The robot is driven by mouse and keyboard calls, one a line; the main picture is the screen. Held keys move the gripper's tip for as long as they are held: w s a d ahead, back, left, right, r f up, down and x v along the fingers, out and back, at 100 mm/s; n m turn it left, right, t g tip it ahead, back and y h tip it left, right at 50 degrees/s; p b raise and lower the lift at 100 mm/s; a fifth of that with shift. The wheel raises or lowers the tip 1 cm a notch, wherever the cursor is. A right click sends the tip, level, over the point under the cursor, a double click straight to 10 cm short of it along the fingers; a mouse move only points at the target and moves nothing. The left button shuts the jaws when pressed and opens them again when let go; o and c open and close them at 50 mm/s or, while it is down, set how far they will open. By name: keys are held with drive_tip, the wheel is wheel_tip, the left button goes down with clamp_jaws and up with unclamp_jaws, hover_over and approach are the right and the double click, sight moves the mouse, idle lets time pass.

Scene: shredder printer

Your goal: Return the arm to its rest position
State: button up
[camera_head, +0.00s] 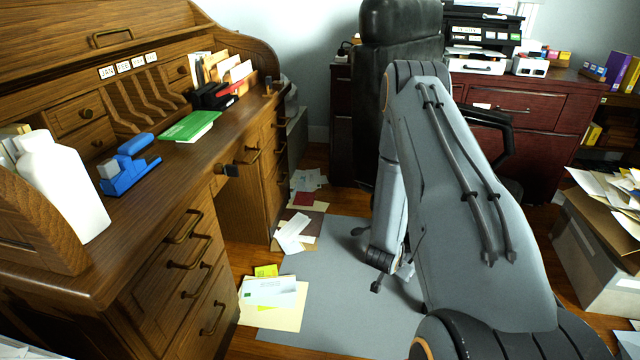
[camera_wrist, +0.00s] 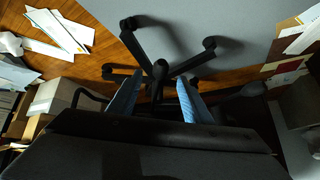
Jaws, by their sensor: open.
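My grey arm (camera_head: 470,190) fills the right-centre of the head view, bent at a high elbow, with its forearm hanging down in front of the black office chair (camera_head: 400,90). My gripper is not clearly visible there. In the wrist view my gripper (camera_wrist: 158,98) shows two blue-grey fingers set wide apart, with nothing between them. The chair's black star base (camera_wrist: 160,70) shows beyond the fingers. Whether any part of the arm touches the chair, I cannot tell.
Papers (camera_head: 272,292) lie on the floor beside a grey mat (camera_head: 330,285). A box of papers (camera_head: 590,255) stands right; a red-brown cabinet (camera_head: 530,110) is behind.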

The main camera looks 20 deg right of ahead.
drive_tip(key=w+a+r+n+t+y, duration=0.1)
drive_tip(key=w+a+r+n+y, duration=0.1)
drive_tip(key=w+a+r, duration=0.3)
drive_tip(key=w+a+r+n+y, duration=0.1)
drive_tip(key=w+a+r, duration=0.1)
drive_tip(key=a+r, duration=0.55)
drive_tip(key=s+a+r+n+y, duration=0.2)
drive_tip(key=a+r+n+y, duration=0.15)
drive_tip(key=a+r, duration=0.85)
drive_tip(key=s+a+r+n+g+y, duration=0.1)
drive_tip(key=s+a+r+n+g, duration=0.3)
drive_tip(key=s+a+r, duration=0.75)
drive_tip(key=s+a+r+n+g, duration=0.1)
drive_tip(key=s+r+n, duration=0.25)
drive_tip(key=s, duration=0.45)
drive_tip(key=s+a+r+n, duration=0.2)
drive_tip(key=s+r, duration=0.2)
drive_tip(key=s, duration=0.4)
drive_tip(key=d+r+m+p, duration=0.2)
drive_tip(key=d+r+p, duration=0.7)
drive_tip(key=p, duration=0.8)
drive_tip(key=shift+w+m+h, duration=0.3)
drive_tip(key=shift+h, duration=0.15)
